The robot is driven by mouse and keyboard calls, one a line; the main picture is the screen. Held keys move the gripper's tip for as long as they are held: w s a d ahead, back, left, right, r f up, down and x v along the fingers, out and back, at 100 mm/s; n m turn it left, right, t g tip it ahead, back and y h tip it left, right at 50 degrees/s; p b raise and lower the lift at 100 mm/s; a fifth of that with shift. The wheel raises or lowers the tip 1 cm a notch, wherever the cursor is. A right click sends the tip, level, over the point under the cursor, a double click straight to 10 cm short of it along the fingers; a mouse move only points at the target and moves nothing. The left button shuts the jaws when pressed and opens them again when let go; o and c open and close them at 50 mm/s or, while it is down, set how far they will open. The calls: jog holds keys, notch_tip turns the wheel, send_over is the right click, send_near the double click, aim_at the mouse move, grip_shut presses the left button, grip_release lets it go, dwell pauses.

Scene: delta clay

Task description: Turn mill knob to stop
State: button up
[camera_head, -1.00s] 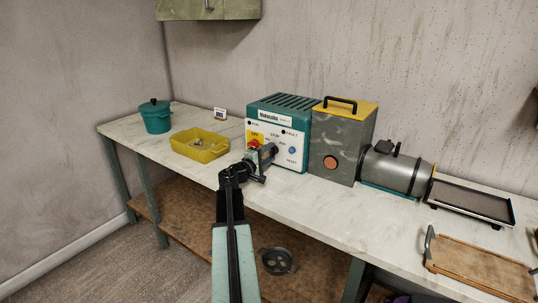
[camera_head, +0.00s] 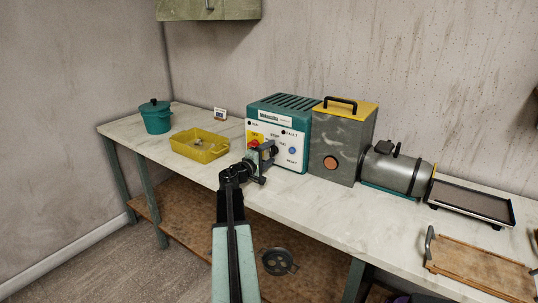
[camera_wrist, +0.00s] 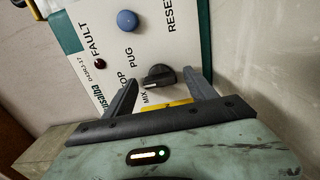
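The mill control box (camera_head: 290,150) is teal with a white front panel and stands on the bench; its panel also fills the upper wrist view (camera_wrist: 112,45). The black mill knob (camera_wrist: 158,76) is on this panel, near the labels MIX, PUG and a partly hidden STOP. Which label it points at is hard to tell. In the wrist view my gripper (camera_wrist: 161,90) is open, with one finger on each side of the knob and gaps between.
A red button on yellow (camera_head: 254,143) and a blue RESET button (camera_head: 292,151) are close to my gripper. A yellow tray (camera_head: 185,150) and teal pot (camera_head: 156,122) stand left. A grey box (camera_head: 350,145) and metal cylinder (camera_head: 405,175) stand right.

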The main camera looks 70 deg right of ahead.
jog(key=v, duration=0.8)
